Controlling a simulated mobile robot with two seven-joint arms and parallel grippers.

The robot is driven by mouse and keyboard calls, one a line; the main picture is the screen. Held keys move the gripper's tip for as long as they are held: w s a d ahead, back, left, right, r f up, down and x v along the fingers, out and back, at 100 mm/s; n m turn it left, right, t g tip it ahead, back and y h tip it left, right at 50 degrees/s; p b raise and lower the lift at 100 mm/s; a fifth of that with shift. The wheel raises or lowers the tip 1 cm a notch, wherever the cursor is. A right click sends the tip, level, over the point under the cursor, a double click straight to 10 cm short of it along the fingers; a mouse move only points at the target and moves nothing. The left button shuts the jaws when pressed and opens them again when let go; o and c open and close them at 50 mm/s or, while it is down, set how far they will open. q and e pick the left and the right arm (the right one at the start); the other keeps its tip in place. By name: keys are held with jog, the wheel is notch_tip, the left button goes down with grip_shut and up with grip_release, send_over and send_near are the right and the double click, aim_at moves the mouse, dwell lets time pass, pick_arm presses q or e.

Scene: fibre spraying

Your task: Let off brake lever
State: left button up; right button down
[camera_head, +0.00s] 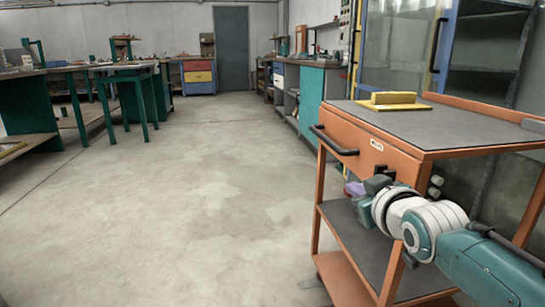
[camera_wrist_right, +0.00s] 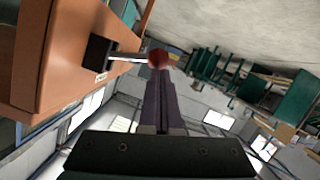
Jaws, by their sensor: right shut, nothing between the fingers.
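The brake lever (camera_wrist_right: 127,57) shows in the right wrist view as a thin light rod with a red ball knob (camera_wrist_right: 158,58) at its end. It comes out of a black block (camera_wrist_right: 98,52) on the side of the orange cart. My right gripper (camera_wrist_right: 158,78) has its dark purple fingers closed together, with nothing between them. Their tips appear at the red knob; I cannot tell whether they touch it. In the head view the right gripper (camera_head: 352,189) is beside the cart's front, below the drawer, and the lever cannot be made out there. My left gripper is not in view.
The orange cart (camera_head: 399,136) has a grey top with a yellow block (camera_head: 393,98) on it, a black drawer handle (camera_head: 333,142) and lower shelves. A glass-door cabinet (camera_head: 398,45) stands behind it. Green-legged workbenches (camera_head: 127,75) stand at the left. The middle floor is clear.

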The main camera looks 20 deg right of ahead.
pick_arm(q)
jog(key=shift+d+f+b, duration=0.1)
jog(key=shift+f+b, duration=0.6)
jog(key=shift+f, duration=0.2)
pick_arm(e)
jog(key=shift+d+f+n+h, duration=0.2)
jog(key=shift+f+n, duration=0.2)
jog(key=shift+f, duration=0.15)
jog(key=shift+d+f+n+h, duration=0.1)
jog(key=shift+f+n+h, duration=0.1)
jog(key=shift+f+n, duration=0.3)
jog(key=shift+f, duration=0.15)
